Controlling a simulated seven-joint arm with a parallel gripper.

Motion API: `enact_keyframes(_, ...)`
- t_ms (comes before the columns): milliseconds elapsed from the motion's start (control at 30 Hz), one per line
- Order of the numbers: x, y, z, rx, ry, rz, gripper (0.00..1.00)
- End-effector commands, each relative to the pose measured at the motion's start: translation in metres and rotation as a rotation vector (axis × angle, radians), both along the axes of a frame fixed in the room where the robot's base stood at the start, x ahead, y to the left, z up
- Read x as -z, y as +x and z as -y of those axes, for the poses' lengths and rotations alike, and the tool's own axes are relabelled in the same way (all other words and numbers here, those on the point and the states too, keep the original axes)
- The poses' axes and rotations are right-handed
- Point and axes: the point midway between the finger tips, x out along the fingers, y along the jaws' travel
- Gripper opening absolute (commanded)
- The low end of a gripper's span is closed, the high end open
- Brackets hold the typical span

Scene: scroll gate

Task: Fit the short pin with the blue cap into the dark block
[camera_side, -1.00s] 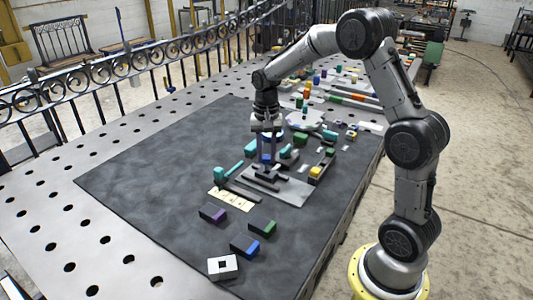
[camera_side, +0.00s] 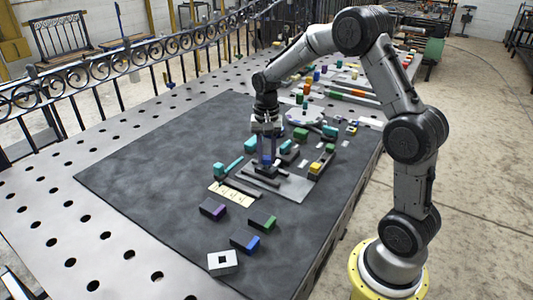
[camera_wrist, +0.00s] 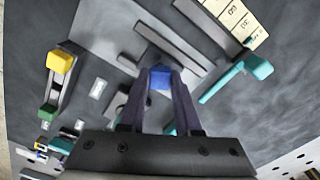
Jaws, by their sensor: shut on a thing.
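My gripper (camera_wrist: 158,98) is shut on the blue cap (camera_wrist: 160,77) of the pin in the wrist view. In the side view my gripper (camera_side: 267,160) points straight down over the grey plate (camera_side: 297,189), close above a dark block (camera_side: 262,178). The pin below the cap is hidden by the cap and fingers, so I cannot tell whether its tip is in the block. In the wrist view a dark block (camera_wrist: 127,97) lies beside and partly under the fingers, and dark bars (camera_wrist: 172,46) lie just beyond the cap.
A teal hammer-shaped piece (camera_wrist: 238,77) and a cream marked strip (camera_wrist: 236,18) lie on one side. A dark rail with yellow (camera_wrist: 60,61) and green blocks lies on the other. Blocks with purple (camera_side: 213,210), blue (camera_side: 245,244) and green ends lie on open dark mat.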

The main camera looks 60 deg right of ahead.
Motion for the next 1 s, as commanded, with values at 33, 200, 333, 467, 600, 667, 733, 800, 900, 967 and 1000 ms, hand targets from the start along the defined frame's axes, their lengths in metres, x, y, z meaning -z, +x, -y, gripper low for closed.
enact_keyframes(33, 0.001, 0.0, 0.0, 0.0, 0.0, 0.0, 0.0)
enact_keyframes(200, 0.004, 0.0, 0.0, 0.0, 0.0, 0.0, 0.0)
enact_keyframes(333, 0.006, 0.0, 0.0, 0.0, -0.001, 0.001, 0.0)
enact_keyframes(467, 0.009, 0.0, 0.0, 0.0, 0.0, 0.0, 0.0)
enact_keyframes(600, 0.011, 0.0, 0.0, 0.0, 0.0, 0.0, 0.0)
enact_keyframes(667, 0.012, 0.0, 0.0, 0.0, 0.0, 0.0, 0.0)
enact_keyframes(733, 0.013, 0.0, 0.0, 0.0, 0.0, 0.0, 0.0)
enact_keyframes(800, 0.015, 0.0, 0.0, 0.0, 0.0, 0.0, 0.0)
enact_keyframes(900, 0.016, 0.0, 0.0, 0.0, 0.0, 0.001, 0.0)
enact_keyframes(967, 0.016, 0.0, 0.0, 0.0, 0.0, 0.001, 0.0)
enact_keyframes(1000, 0.016, 0.0, 0.0, 0.0, 0.0, 0.001, 0.0)
